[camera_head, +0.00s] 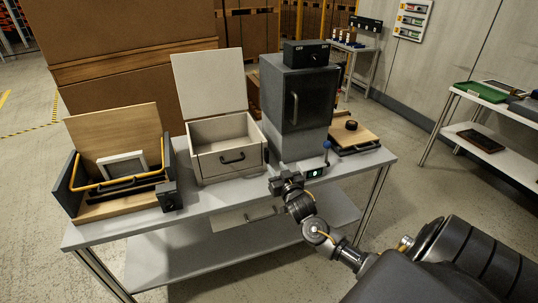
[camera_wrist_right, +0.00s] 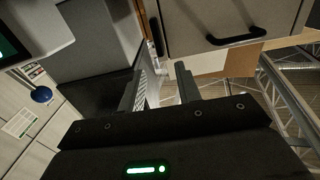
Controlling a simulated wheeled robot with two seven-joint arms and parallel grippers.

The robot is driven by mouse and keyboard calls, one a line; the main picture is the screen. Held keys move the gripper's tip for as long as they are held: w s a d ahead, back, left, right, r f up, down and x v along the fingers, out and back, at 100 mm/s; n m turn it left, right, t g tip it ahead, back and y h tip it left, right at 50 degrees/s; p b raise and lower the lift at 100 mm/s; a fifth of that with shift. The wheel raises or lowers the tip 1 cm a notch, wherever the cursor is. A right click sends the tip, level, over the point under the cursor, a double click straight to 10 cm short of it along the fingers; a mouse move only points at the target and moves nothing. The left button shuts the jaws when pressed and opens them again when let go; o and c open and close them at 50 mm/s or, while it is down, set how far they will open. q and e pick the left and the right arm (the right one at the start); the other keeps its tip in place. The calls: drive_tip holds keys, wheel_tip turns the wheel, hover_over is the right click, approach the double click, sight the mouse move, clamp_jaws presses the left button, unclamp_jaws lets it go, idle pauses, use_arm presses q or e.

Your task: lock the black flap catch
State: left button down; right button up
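A narrow black piece (camera_wrist_right: 156,36) stands at the edge of the pale box's front in the right wrist view. It may be the black flap catch, but I cannot tell for sure. The pale box (camera_head: 219,164) stands mid-table with its lid raised and a black handle (camera_wrist_right: 237,36) on its front. My right gripper (camera_head: 286,183) is at the table's front edge, in front of the gap between this box and the grey cabinet (camera_head: 300,100). In the wrist view its two fingers (camera_wrist_right: 163,82) are apart with nothing between them, pointing toward the black piece. My left gripper is out of view.
A wooden unit (camera_head: 100,205) with a yellow bar and a small black box (camera_head: 170,196) with a knob stand at the left. A blue-knobbed lever (camera_head: 327,146) and a small green-lit display (camera_head: 315,173) are right of the gripper.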

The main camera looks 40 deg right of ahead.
sight(268, 153)
drive_tip(key=x, duration=0.9)
drive_tip(key=shift+w+d+p, duration=0.1)
drive_tip(key=shift+p, duration=0.25)
clamp_jaws()
drive_tip(key=shift+d, duration=0.1)
